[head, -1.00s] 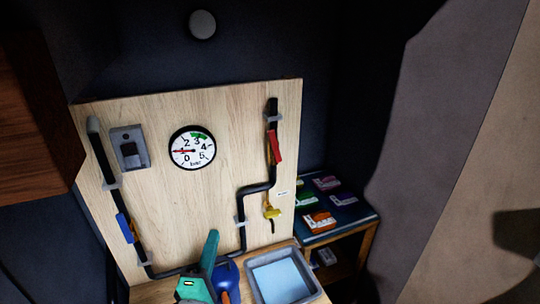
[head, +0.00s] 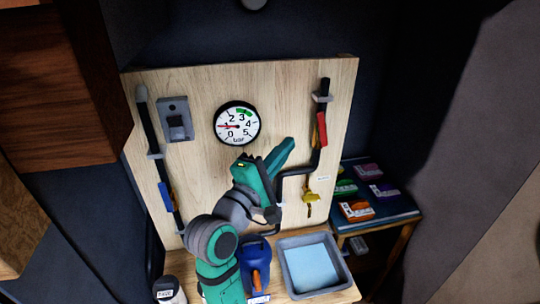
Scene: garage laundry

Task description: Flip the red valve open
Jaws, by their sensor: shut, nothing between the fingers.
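The red valve handle (head: 321,130) is on the upper part of the black pipe at the board's right side. It looks roughly in line with the pipe. My teal gripper (head: 286,148) is raised in front of the board, left of the red handle and below the gauge. Its fingers are shut and empty, pointing up and right. It looks apart from the handle, though the depth gap is hard to judge. My gripper and arm hide part of the lower pipe.
A round gauge (head: 237,124) has its red needle pointing left. A blue handle (head: 166,196) and a yellow handle (head: 310,197) are on the pipes.

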